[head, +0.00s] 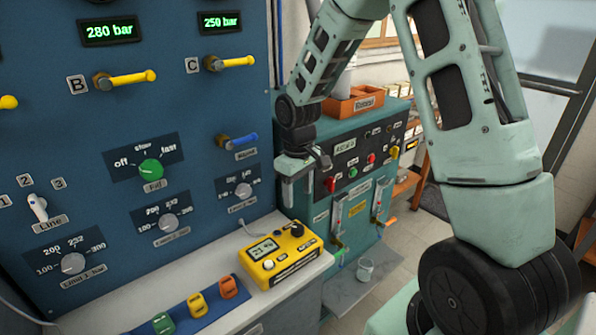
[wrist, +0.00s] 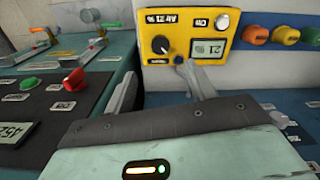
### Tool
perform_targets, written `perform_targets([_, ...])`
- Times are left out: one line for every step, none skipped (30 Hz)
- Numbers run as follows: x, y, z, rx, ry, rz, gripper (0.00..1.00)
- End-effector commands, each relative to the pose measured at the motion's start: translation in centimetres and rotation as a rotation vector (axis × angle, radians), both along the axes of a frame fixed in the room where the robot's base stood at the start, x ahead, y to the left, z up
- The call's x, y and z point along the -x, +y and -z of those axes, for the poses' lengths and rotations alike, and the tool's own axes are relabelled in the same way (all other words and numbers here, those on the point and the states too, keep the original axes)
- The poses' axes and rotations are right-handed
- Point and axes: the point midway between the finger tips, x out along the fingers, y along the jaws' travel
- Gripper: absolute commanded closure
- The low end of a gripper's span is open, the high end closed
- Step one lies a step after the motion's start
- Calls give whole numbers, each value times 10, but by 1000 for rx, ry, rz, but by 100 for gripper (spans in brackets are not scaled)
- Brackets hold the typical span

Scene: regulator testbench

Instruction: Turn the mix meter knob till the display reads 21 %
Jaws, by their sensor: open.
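The yellow mix meter (head: 283,270) lies on the light bench top in the head view and shows upside down in the wrist view (wrist: 150,80). Its display (wrist: 208,50) appears to read 21 %. The black knob (wrist: 160,45), with a pale pointer line, is at one corner of the meter and also shows in the head view (head: 297,230). My gripper (head: 301,186) is above and behind the meter in the head view. In the wrist view its open, empty fingers (wrist: 162,72) point towards the knob side, apart from the knob.
A white button (wrist: 222,20) and a small blue part (wrist: 179,60) are also on the meter. A blue strip with several coloured connectors (head: 196,303) lies beside it. The blue panel (head: 100,200) rises behind, and a green console (head: 350,215) stands to the right.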

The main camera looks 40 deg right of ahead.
Motion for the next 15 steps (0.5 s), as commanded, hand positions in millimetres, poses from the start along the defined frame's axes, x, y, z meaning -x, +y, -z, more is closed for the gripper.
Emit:
perform_targets([-1, 0, -13, 2, -7, 1, 44])
perform_targets([-1, 0, -19, 2, -7, 2, 44])
perform_targets([-1, 0, -27, 2, -7, 2, 44])
perform_targets([-1, 0, -32, 1, -5, 2, 44])
perform_targets([-1, 0, -37, 1, -4, 1, 44])
perform_targets([-1, 0, -43, 1, -4, 1, 44])
perform_targets([-1, 0, -47, 1, -4, 1, 44])
perform_targets([-1, 0, -50, 0, -4, 2, 44])
perform_targets([-1, 0, -54, 0, -3, 2, 44])
perform_targets([-1, 0, -57, 0, -3, 2, 44])
perform_targets([-1, 0, -59, 0, -3, 2, 44])
perform_targets([0, 0, -61, 0, -2, 2, 44])
perform_targets([0, 0, -62, 0, -1, 1, 44])
perform_targets([0, 0, -63, 0, 0, 1, 44])
perform_targets([0, 0, -63, 0, 0, 1, 44])
